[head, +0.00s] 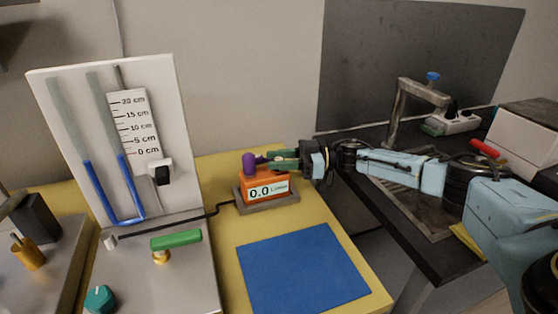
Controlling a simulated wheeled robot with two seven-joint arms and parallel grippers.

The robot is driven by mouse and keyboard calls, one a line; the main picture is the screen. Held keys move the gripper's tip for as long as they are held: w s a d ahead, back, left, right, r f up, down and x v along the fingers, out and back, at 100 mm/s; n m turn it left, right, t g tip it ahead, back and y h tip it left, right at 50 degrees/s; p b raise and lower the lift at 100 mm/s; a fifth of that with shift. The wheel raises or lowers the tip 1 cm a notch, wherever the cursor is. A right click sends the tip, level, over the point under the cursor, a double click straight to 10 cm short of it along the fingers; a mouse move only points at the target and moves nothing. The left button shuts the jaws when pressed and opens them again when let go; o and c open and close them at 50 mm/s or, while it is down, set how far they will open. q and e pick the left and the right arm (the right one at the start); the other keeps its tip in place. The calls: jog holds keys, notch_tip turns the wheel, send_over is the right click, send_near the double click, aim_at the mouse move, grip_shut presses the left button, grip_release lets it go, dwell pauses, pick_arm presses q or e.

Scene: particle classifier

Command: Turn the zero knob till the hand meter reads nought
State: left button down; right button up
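The orange hand meter (263,187) sits on a grey base (268,204) at the back of the yellow table. Its screen (268,191) reads 0.0, with small unit text too fine to read. The purple zero knob (249,161) stands on top of the meter. My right gripper (268,160) comes in from the right, with its green fingers at the knob and a purple part of the knob between the tips. It looks shut on the knob, though the fingers partly hide the contact. My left gripper is not in view.
A white manometer board (182,115) with blue liquid in its tube stands left, joined to the meter by a black cable. A green-handled valve (177,240) and teal knob (99,298) are in front. A blue mat (300,268) lies clear. A dark sink counter (400,205) is right.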

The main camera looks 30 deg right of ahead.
jog(key=shift+o, duration=1)
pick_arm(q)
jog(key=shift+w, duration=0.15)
pick_arm(e)
jog(key=v, duration=1.3)
jog(key=shift+d, duration=0.2)
jog(key=shift+s+f, duration=0.1)
